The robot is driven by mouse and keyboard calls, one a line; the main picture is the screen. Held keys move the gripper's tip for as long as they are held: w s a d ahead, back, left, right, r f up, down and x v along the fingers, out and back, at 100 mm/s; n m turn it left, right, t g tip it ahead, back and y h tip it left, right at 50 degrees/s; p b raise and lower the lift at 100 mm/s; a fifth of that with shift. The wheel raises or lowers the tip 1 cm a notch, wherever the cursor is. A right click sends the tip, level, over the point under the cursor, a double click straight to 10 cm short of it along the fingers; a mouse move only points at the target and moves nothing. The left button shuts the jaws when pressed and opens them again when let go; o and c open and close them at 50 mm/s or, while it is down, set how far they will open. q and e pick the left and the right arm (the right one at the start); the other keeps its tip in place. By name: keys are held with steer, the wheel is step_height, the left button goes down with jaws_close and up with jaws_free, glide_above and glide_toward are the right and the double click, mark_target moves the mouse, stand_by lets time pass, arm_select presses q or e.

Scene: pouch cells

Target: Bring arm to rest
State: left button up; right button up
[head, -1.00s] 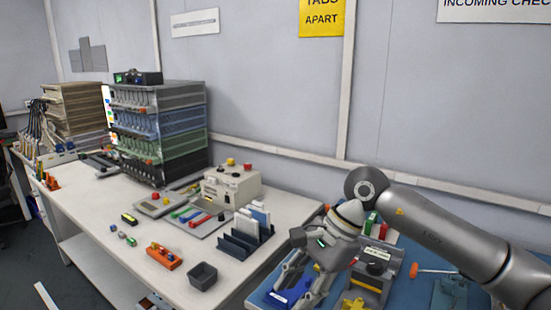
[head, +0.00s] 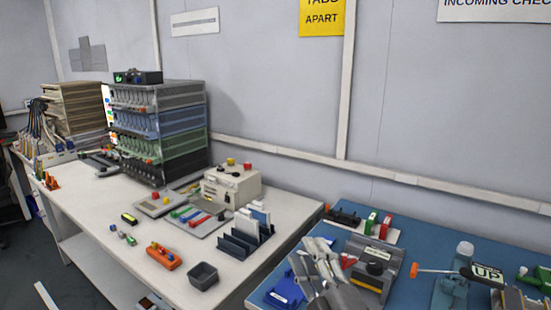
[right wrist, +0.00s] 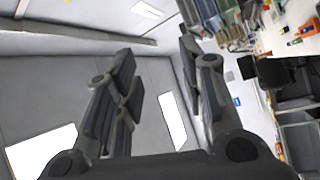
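My right gripper (head: 312,256) is low in the middle of the head view, in front of the blue-topped bench (head: 405,228). Its fingers point upward and nothing is between them. In the right wrist view its two fingers (right wrist: 155,85) stand well apart, with only wall and room behind the gap. The rest of my right arm is mostly below the head view's lower edge. My left gripper is in neither view.
A grey fixture (head: 372,268) and a blue tray (head: 284,290) are close to the right gripper. On the white bench (head: 105,205) are a dark slotted rack (head: 240,245), a grey bin (head: 203,275) and a tester box (head: 232,187).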

steer(key=s+d+f+m+g+h, duration=0.25)
steer(key=s+d+f+m, duration=0.2)
steer(key=f, duration=0.35)
steer(key=s+d+f+m+g+h, duration=0.25)
steer(key=s+f+m+g, duration=0.2)
steer(key=f, duration=0.35)
steer(key=s+d+f+m+g+h, duration=0.25)
steer(key=s+d+f, duration=0.25)
steer(key=f, duration=0.4)
steer(key=s+d+f+m+g, duration=0.2)
steer(key=s+f+m+g, duration=0.35)
steer(key=s, duration=0.85)
step_height(320, 180, down, 25)
steer(key=s+n+g, duration=0.1)
steer(key=n+g, duration=0.1)
steer(key=g, duration=0.1)
steer(key=s+d+f, duration=0.2)
steer(key=s+f, duration=1.5)
steer(key=shift+s+d+g+p, duration=0.3)
steer(key=shift+d+g+p, duration=0.1)
steer(key=shift+p, duration=0.05)
